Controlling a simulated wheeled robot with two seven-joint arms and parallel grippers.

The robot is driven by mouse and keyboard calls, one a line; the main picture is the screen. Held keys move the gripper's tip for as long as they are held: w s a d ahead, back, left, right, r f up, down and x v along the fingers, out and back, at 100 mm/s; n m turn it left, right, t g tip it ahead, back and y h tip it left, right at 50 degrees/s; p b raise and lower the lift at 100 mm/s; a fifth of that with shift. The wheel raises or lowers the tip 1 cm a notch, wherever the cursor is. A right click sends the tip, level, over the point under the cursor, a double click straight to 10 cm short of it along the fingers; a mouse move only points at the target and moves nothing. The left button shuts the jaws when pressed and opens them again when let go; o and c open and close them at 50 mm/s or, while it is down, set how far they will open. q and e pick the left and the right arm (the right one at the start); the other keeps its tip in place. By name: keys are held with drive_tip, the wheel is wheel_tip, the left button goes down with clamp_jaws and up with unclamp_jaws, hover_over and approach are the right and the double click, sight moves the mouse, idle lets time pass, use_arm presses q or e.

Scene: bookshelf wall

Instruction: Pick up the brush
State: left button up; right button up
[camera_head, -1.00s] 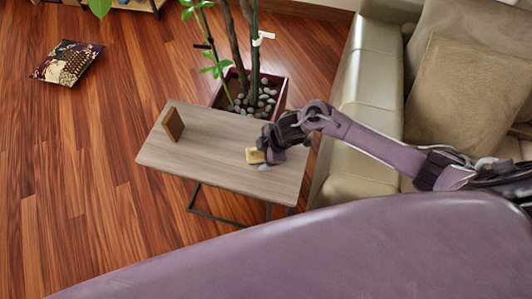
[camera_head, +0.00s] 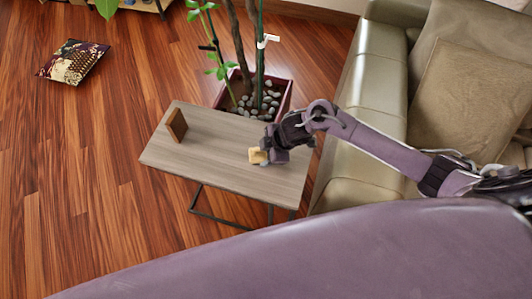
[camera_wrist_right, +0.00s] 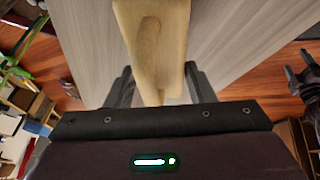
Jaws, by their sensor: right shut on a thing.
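The brush (camera_head: 257,156) is a small pale wooden block-like piece at the right part of the grey wood table (camera_head: 205,165). My right gripper (camera_head: 268,156) is at it, over the tabletop, and shut on it. In the right wrist view the brush (camera_wrist_right: 155,35) shows as a long pale wooden body that narrows between the two dark fingers of the right gripper (camera_wrist_right: 160,85). Its bristles cannot be made out. I cannot tell whether it still touches the tabletop. My left gripper does not show in the head view.
A brown wooden block (camera_head: 177,125) stands at the table's left end. A planter (camera_head: 285,92) with pebbles and stems is behind the table. A beige sofa (camera_head: 372,75) stands to the right. A patterned cushion (camera_head: 73,62) lies on the open wood floor at left.

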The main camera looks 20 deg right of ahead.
sight(263, 160)
wheel_tip(263, 160, up, 19)
drive_tip(key=p, duration=0.2)
drive_tip(key=shift+f, duration=0.15)
drive_tip(key=o, duration=0.5)
drive_tip(key=shift+c, duration=1.1)
drive_tip(key=shift+s+a+f+m, duration=0.1)
drive_tip(key=shift+a+f+m, duration=0.1)
drive_tip(key=shift+m, duration=0.1)
drive_tip(key=s+f+m+h, duration=0.1)
drive_tip(key=m, duration=0.1)
drive_tip(key=s+m+t+h, duration=0.1)
drive_tip(key=m, duration=0.2)
drive_tip(key=s+f+m+t+h, duration=0.1)
drive_tip(key=m, duration=0.2)
drive_tip(key=shift+s+d+f, duration=0.2)
drive_tip(key=shift+f, duration=0.1)
